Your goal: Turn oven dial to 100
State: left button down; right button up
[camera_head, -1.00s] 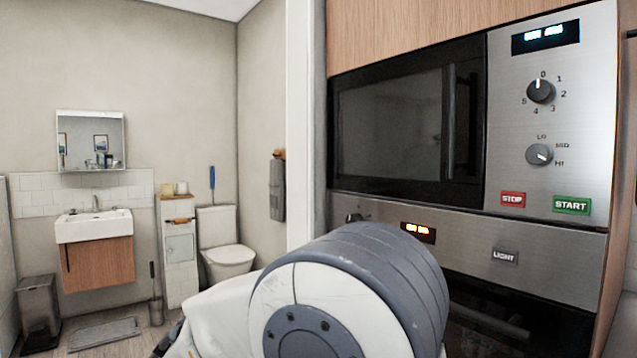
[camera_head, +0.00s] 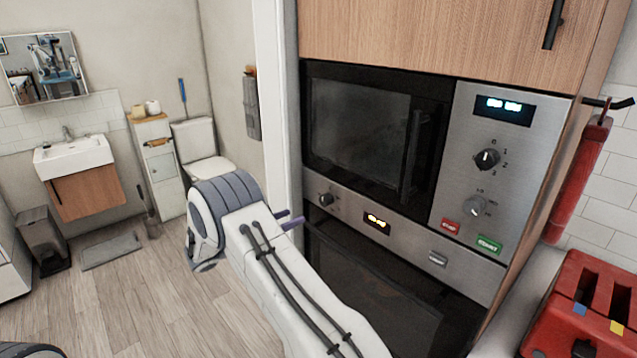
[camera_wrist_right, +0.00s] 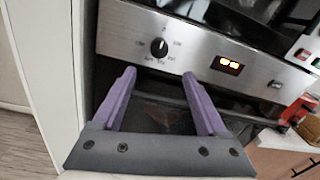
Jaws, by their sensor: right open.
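The oven dial (camera_head: 326,199) is a small black knob at the left end of the steel oven panel. In the right wrist view the oven dial (camera_wrist_right: 159,48) has a white pointer line and small labels around it, too small to read surely. My right gripper (camera_head: 289,220) is just left of and below the dial in the head view, partly hidden by my arm. In the wrist view its purple fingers (camera_wrist_right: 157,76) are spread wide and empty. The dial lies beyond the fingertips, between them sideways and a little higher; no contact shows. My left gripper is not seen.
A microwave (camera_head: 360,125) with two more dials sits above the oven. A white cabinet edge or wall stands left of the oven.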

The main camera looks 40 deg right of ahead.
aim_at(323, 202)
jog(key=d+p, duration=0.1)
jog(key=d, duration=0.2)
jog(key=d+p, duration=0.1)
jog(key=d, duration=0.2)
jog(key=d+p, duration=0.2)
jog(key=d, duration=0.1)
jog(key=shift+w+d+r, duration=0.25)
jog(key=shift+d, duration=0.05)
jog(key=shift+d+f, duration=0.1)
jog(key=shift+d, duration=0.5)
grip_shut()
